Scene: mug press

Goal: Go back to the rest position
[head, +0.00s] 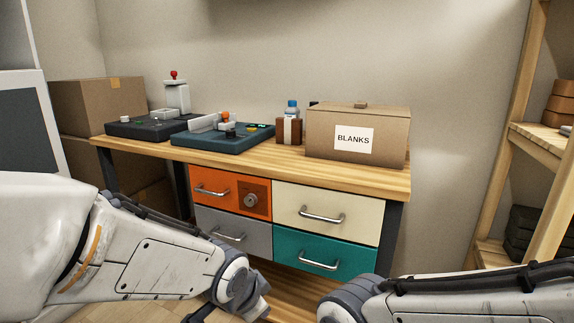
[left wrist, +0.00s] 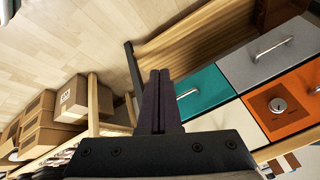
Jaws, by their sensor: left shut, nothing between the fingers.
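My left gripper (left wrist: 160,75) shows in the left wrist view with its dark fingers pressed together and nothing between them. It points over the floor, beside the drawer fronts.
The workbench (head: 290,165) holds a press unit (head: 222,136), a control box (head: 152,126) and a cardboard box labelled BLANKS (head: 330,130). The orange drawer (head: 218,193) and the other drawers below are closed. A wooden shelf (head: 545,145) stands at right. Bare floor (left wrist: 100,35) shows in the wrist view.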

